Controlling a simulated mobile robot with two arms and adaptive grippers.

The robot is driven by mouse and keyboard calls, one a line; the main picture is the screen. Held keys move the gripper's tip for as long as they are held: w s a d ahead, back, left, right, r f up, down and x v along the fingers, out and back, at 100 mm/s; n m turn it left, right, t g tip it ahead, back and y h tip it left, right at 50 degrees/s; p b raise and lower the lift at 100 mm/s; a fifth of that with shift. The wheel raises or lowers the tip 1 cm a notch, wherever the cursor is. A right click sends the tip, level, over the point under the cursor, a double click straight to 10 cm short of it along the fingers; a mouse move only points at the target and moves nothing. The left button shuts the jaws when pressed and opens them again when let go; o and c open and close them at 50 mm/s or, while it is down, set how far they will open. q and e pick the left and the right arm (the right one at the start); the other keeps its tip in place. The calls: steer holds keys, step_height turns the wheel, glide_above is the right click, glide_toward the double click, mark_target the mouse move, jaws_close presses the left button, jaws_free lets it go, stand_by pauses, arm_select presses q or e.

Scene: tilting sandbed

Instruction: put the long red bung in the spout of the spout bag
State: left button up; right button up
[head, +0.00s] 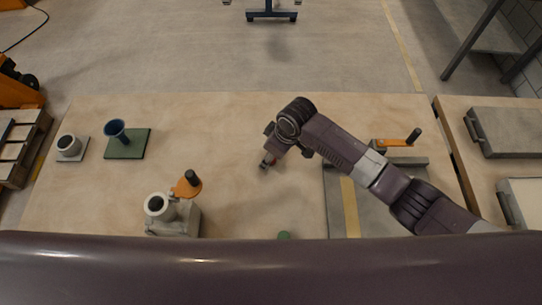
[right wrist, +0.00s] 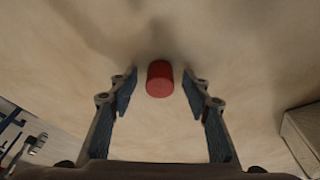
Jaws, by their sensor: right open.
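The red bung (right wrist: 159,78) shows end-on in the right wrist view, on the pale tabletop. It lies between and slightly beyond the open fingertips of my right gripper (right wrist: 162,88), with a gap on each side. In the head view my right gripper (head: 267,161) is low over the middle of the table, and it mostly hides the bung. I cannot tell for sure which thing is the spout bag. A grey block with a pale, round-mouthed tube (head: 158,205) and an orange handle stands at the front left. My left gripper is not in view.
A grey panel (head: 340,203) with a yellow stripe lies right. The table's back middle is clear.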

steer(key=shift+c, duration=0.3)
steer(key=c, duration=0.9)
steer(key=shift+r, duration=0.1)
steer(key=shift+c, duration=0.2)
step_height(320, 180, up, 20)
steer(key=b, duration=0.3)
steer(key=s+d+r+m+h+b, duration=0.1)
steer(key=s+d+r+m, duration=0.1)
steer(key=d+m, duration=0.3)
steer(key=s+d+r+m+t+h+b, duration=0.1)
steer(key=d+m, duration=0.5)
steer(key=d, duration=0.8)
steer(key=shift+s+r+b, duration=0.6)
steer(key=shift+s+r, duration=0.1)
steer(key=shift+s, duration=0.35)
steer(key=shift+w+t, duration=0.1)
steer(key=shift+t, duration=0.2)
